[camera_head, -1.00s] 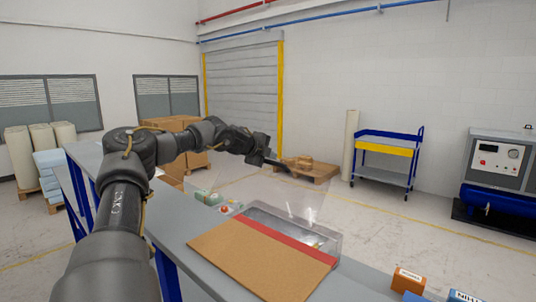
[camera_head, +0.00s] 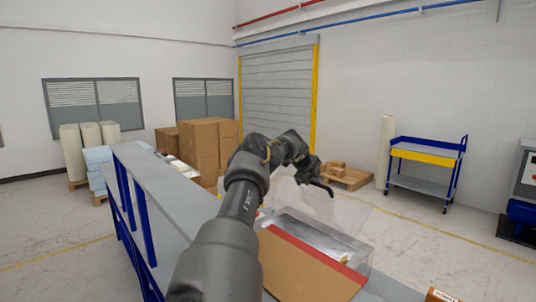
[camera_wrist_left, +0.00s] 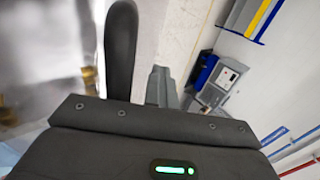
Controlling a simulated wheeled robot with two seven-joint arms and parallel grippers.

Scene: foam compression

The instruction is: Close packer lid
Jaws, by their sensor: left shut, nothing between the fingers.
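The packer is a clear open-topped box (camera_head: 362,256) on the grey bench, with a shiny interior. Its transparent lid (camera_head: 345,212) stands raised behind the box; its exact tilt is hard to make out. My left gripper (camera_head: 325,189) is shut and empty, up at the lid's upper part. I cannot tell whether it touches the lid. In the left wrist view, my fingers (camera_wrist_left: 140,75) show dark against a blurred background, with nothing held. My right gripper is in neither view.
A brown board with a red strip (camera_head: 310,266) lies in front of the box. A long grey bench (camera_head: 160,205) with blue legs runs to the left. Cardboard boxes (camera_head: 205,145), a pallet (camera_head: 345,178) and a blue trolley (camera_head: 425,170) stand beyond on open floor.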

